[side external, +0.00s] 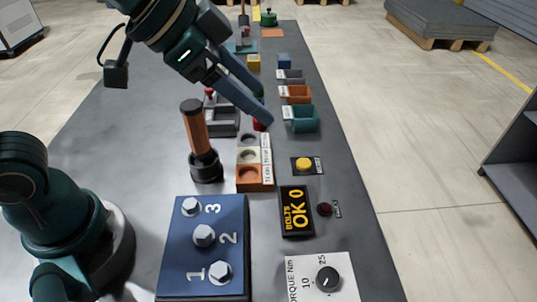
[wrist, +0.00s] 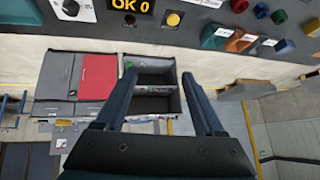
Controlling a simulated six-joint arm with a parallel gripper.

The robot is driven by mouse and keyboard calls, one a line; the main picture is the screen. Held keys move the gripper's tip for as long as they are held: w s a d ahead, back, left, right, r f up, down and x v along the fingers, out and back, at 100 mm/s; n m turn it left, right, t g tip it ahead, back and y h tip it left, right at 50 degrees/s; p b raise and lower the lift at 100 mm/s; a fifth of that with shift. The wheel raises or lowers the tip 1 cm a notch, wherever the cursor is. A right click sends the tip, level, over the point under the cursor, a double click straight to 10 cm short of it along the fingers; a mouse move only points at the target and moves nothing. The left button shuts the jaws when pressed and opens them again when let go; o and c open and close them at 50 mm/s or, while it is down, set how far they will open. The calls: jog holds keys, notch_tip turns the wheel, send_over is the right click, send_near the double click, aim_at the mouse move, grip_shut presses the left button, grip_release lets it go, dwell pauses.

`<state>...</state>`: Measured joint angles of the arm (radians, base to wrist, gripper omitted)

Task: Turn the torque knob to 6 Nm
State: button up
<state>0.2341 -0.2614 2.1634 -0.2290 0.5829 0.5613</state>
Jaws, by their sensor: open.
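The torque knob (side external: 327,278) is a round black dial on a white plate (side external: 300,288) printed with torque in Nm, with 10 and 25 legible. It is at the near right in the side view, and its pointer setting is too small to read surely. The knob also shows at the top left of the wrist view (wrist: 70,7). My gripper (side external: 265,106) is open and empty, above the table and well beyond the knob. In the wrist view its two fingers (wrist: 157,76) are spread apart, with the knob outside them.
A display (side external: 297,211) reads BOLTS OK 0, with a yellow button (side external: 303,164) beyond it. A blue block (side external: 205,245) holds bolts numbered 1 to 3. An orange-handled tool (side external: 196,130) stands upright in a black holder. Several bins (side external: 300,119) line the right edge.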

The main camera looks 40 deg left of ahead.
jog(key=d+f+m+g+h, duration=0.1)
jog(key=d+f+m+g, duration=0.1)
jog(key=d+f, duration=0.6)
jog(key=m+g, duration=0.3)
send_over(329, 277)
jog(key=s+a, duration=0.1)
jog(key=a, duration=0.1)
notch_tip(329, 277, down, 7)
jog(key=shift+a+r, duration=0.1)
jog(key=shift+a, duration=0.05)
jog(key=shift+x, duration=2.45)
grip_shut()
